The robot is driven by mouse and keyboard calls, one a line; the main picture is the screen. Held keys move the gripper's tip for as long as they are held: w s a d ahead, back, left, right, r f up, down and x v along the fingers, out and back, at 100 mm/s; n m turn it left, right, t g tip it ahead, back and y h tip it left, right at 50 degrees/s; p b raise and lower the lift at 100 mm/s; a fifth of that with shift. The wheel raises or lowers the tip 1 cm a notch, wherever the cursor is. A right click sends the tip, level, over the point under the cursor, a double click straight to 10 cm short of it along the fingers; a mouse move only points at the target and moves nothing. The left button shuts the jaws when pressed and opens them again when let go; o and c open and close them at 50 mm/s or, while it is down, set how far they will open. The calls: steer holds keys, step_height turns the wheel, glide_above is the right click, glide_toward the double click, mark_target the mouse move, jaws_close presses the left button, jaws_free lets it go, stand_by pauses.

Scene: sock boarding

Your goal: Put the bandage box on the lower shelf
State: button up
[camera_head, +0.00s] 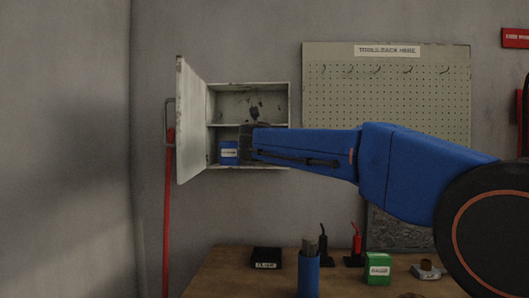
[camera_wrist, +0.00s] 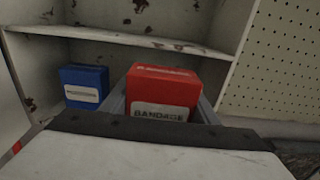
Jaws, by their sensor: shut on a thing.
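The red bandage box (camera_wrist: 165,92), with a pale label reading BANDAGE, is between the two fingers of my gripper (camera_wrist: 163,104) in the wrist view. My gripper is shut on it. In the head view my gripper (camera_head: 247,145) reaches into the lower compartment of the open wall cabinet, and the red box is hidden there. The lower shelf (camera_head: 272,167) is the cabinet's bottom board. I cannot tell whether the box touches it. The middle shelf (camera_wrist: 110,35) runs above the box.
A blue box (camera_head: 228,152) stands at the left of the lower shelf; it also shows left of the bandage box in the wrist view (camera_wrist: 84,87). The cabinet door (camera_head: 190,122) is open to the left. A green box (camera_head: 377,268) stands on the workbench (camera_head: 225,270) below.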

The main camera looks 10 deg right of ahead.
steer(key=x, duration=0.5)
steer(key=shift+w+d, duration=0.25)
steer(key=shift+w, duration=0.1)
steer(key=shift+w+f, duration=0.2)
steer(key=shift+w, duration=0.05)
steer(key=shift+f, duration=1.6)
steer(key=shift+f, duration=0.1)
steer(key=o, duration=1.1)
steer(key=shift+o, duration=0.2)
steer(key=shift+s, duration=0.2)
steer(key=v, duration=1.1)
steer(key=shift+s+a, duration=0.15)
steer(key=shift+s, duration=0.15)
